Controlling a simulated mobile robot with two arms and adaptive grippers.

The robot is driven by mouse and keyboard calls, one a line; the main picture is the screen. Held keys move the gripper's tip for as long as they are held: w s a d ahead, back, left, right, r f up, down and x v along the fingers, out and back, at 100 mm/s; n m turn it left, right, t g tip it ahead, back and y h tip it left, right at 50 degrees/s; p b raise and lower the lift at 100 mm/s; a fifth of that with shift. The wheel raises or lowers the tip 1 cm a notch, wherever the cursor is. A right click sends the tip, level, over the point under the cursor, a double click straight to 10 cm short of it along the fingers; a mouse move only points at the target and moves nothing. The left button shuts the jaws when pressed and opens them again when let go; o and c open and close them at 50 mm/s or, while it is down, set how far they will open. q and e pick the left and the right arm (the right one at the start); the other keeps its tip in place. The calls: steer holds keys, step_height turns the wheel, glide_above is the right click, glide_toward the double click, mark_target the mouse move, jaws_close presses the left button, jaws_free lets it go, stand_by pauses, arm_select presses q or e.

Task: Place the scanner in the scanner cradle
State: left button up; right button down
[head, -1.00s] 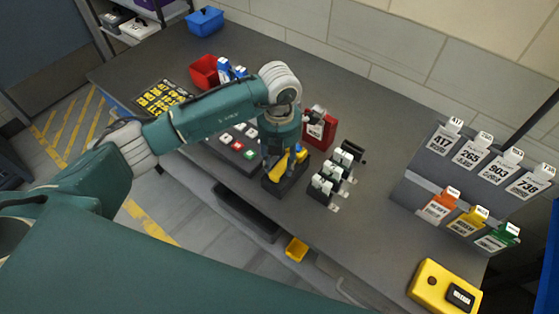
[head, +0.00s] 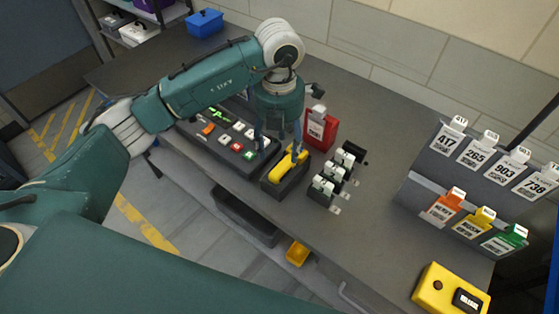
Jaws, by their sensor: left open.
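The yellow scanner (head: 287,169) lies in the black scanner cradle (head: 272,187) on the grey worktop, near its front edge. It appears seated in the cradle, though the gripper hides part of its far end. My left gripper (head: 278,149) is above the scanner, pointing down, with its fingers apart on either side. I cannot tell whether a finger touches the scanner. My right gripper is not in the head view.
A red box (head: 320,130) stands just behind the cradle. A black rack (head: 338,170) is to its right and a button panel (head: 225,140) to its left. A tag stand (head: 425,185) and a yellow release box (head: 450,292) are further right.

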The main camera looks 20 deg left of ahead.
arm_select(q)
steer(key=shift+r+b, duration=0.45)
steer(key=shift+r, duration=1.85)
